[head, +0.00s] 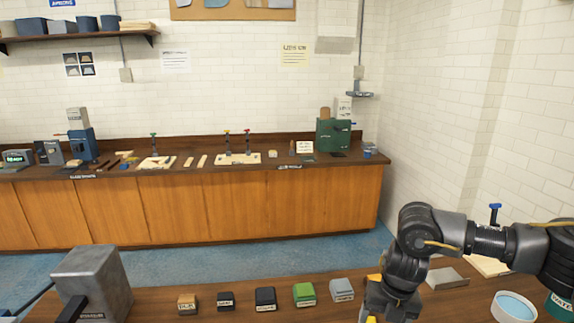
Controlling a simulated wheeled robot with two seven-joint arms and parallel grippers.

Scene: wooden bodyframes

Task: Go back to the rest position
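My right arm (440,236) comes in from the right over the near wooden counter and bends downward. Its gripper (376,308) hangs at the bottom edge of the head view, just right of a row of small labelled blocks. Yellow parts show near it, but the fingertips are cut off by the frame, so I cannot tell whether it is open or shut or holds anything. My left gripper is not in view.
On the near counter are a grey metal box (91,281) with a black handle, a green block (304,293), a light grey block (342,289), dark blocks (265,298) and a bowl of blue liquid (514,307). Blue floor (215,262) separates it from the back counter (215,205).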

